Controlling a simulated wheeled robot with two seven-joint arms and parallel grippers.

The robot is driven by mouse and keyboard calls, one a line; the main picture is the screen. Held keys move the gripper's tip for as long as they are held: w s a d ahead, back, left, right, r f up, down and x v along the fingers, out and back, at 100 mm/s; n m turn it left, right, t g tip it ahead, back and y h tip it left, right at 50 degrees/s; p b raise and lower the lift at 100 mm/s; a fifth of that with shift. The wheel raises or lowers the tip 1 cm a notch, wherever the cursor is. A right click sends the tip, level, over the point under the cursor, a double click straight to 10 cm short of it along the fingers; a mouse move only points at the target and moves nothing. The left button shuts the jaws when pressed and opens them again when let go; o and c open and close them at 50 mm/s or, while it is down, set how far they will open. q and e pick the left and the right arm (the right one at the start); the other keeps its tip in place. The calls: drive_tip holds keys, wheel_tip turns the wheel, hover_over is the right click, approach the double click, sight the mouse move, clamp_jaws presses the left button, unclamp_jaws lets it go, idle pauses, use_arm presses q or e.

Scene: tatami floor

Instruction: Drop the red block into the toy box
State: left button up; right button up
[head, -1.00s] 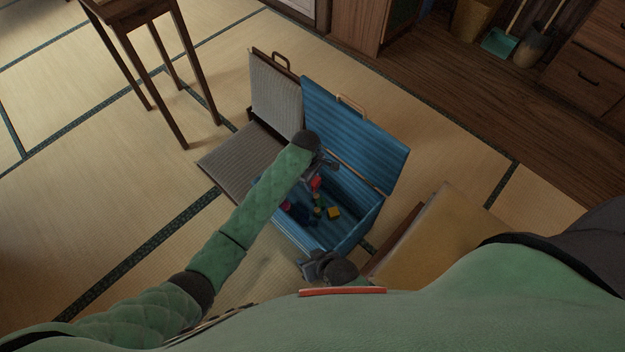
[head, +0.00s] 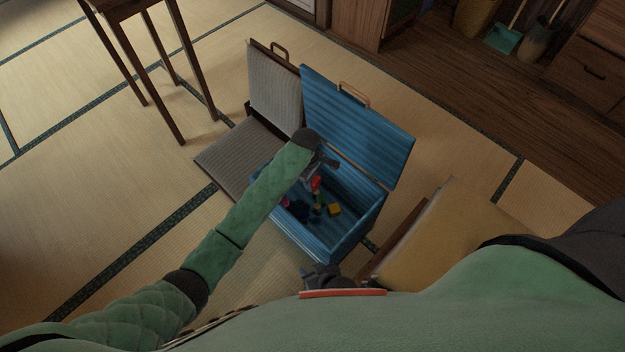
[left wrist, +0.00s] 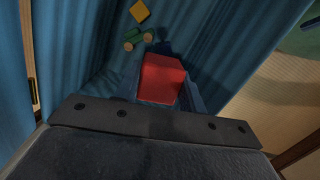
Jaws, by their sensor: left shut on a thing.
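The toy box (head: 358,228) is blue with its lid raised, and stands on the tatami in the middle of the head view. My left gripper (head: 317,181) is over the box opening, shut on the red block (head: 316,183). In the left wrist view the red block (left wrist: 161,79) sits between the fingers, with the blue box interior below it. Inside the box lie a yellow block (head: 334,210) and a green toy (left wrist: 138,39), along with other small toys. My right gripper (head: 318,277) is near the box's front corner; its fingers are too unclear to judge.
A legless floor chair (head: 236,157) stands beside the box on the left. A wooden table (head: 128,12) is at the upper left. A tan-topped piece (head: 425,235) stands right of the box. Tatami at the left is clear.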

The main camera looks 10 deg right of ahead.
use_arm(q)
drive_tip(key=shift+f+b, duration=0.65)
drive_tip(key=shift+f, duration=0.05)
use_arm(e)
drive_tip(key=shift+f, duration=1.1)
use_arm(q)
drive_tip(key=o, duration=1.1)
drive_tip(key=shift+c, duration=0.2)
drive_tip(key=shift+r, duration=0.1)
drive_tip(key=r, duration=0.5)
drive_tip(key=r+p, duration=0.1)
drive_tip(key=r, duration=0.1)
drive_tip(key=shift+w+a+r, duration=0.3)
drive_tip(key=shift+w+a, duration=0.05)
use_arm(e)
drive_tip(key=shift+r, duration=0.7)
drive_tip(key=shift+f, duration=0.1)
